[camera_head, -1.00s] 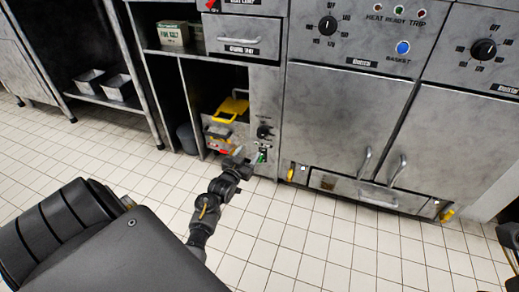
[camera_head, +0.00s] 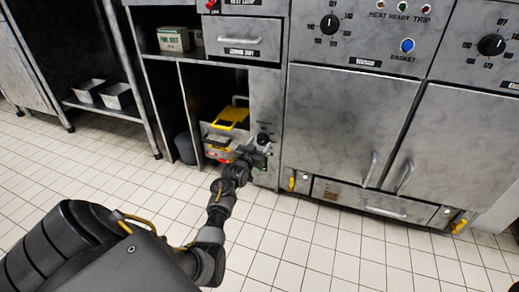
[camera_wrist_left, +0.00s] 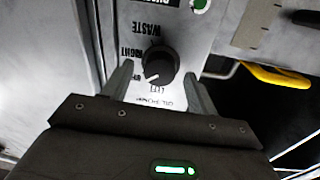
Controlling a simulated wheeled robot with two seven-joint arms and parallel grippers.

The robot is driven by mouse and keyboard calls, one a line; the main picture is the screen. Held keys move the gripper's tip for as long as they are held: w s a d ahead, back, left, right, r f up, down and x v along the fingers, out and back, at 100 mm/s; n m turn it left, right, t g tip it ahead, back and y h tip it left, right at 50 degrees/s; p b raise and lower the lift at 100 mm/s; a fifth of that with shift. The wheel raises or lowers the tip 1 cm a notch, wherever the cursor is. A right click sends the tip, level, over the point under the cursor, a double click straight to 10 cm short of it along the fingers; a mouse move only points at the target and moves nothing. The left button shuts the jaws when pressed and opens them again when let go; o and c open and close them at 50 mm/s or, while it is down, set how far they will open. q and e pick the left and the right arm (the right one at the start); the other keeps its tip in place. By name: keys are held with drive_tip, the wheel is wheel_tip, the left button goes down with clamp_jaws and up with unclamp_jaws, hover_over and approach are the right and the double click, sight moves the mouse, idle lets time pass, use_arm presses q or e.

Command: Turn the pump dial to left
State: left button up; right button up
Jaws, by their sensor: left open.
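The pump dial is a round black knob with a white pointer mark, on a grey panel strip. In the left wrist view the dial (camera_wrist_left: 159,64) sits between the fingertips of my open left gripper (camera_wrist_left: 159,74); I cannot tell whether they touch it. Its white mark points to the lower left of that picture. The printing around it appears upside down, with WASTE above and OIL PUMP below. In the head view my left gripper (camera_head: 258,154) is at the panel, just below the small dark dial (camera_head: 263,138). My right gripper does not show.
A yellow-handled container (camera_head: 232,117) stands in the open bay left of the panel, and its yellow handle (camera_wrist_left: 275,76) shows in the wrist view. Fryer cabinet doors (camera_head: 345,125) are to the right. The tiled floor in front is clear.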

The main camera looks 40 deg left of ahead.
use_arm(q)
drive_tip(key=shift+w+a, duration=0.1)
drive_tip(key=shift+w, duration=0.1)
drive_tip(key=c, duration=1)
